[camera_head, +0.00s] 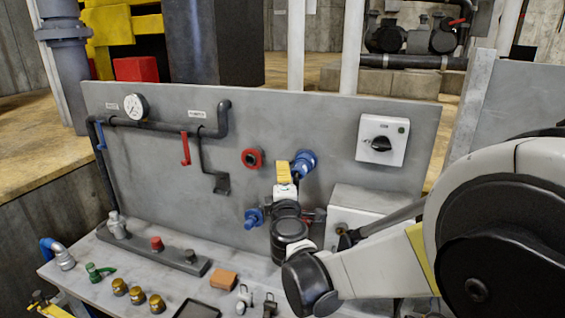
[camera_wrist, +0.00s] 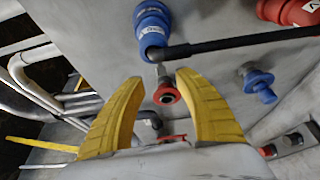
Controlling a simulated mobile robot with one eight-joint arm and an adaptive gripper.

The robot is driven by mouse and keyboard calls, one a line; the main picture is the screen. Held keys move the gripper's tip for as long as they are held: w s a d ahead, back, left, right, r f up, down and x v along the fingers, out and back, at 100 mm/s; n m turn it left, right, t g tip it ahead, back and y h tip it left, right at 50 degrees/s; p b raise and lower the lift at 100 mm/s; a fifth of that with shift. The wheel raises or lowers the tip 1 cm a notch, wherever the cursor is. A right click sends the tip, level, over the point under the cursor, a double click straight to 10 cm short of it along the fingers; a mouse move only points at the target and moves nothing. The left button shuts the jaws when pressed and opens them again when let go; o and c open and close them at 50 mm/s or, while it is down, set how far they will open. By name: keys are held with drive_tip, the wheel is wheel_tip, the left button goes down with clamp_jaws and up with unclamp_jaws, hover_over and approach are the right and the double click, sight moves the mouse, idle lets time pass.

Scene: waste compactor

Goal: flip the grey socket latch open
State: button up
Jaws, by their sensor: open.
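I cannot single out the grey socket latch with certainty. A small grey piece (camera_wrist: 160,72) shows in the wrist view between a blue socket (camera_wrist: 150,25) and a round red fitting (camera_wrist: 167,93). In the head view the blue socket (camera_head: 304,162) is on the grey panel, just right of my gripper (camera_head: 284,172). The red fitting (camera_head: 252,158) is to its left. My yellow fingers stand apart in the wrist view (camera_wrist: 157,105), with nothing gripped between them. The wrist partly hides the panel below the fingers.
A blue fitting (camera_head: 254,217) and a grey box (camera_head: 372,213) are low on the panel (camera_head: 330,125). A switch box (camera_head: 382,139) is at right. Two small clasps, one silver (camera_head: 244,298) and one dark (camera_head: 269,305), are on the bench near brass knobs (camera_head: 137,296).

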drive_tip(key=w, duration=0.8)
drive_tip(key=shift+w, duration=0.15)
clamp_jaws()
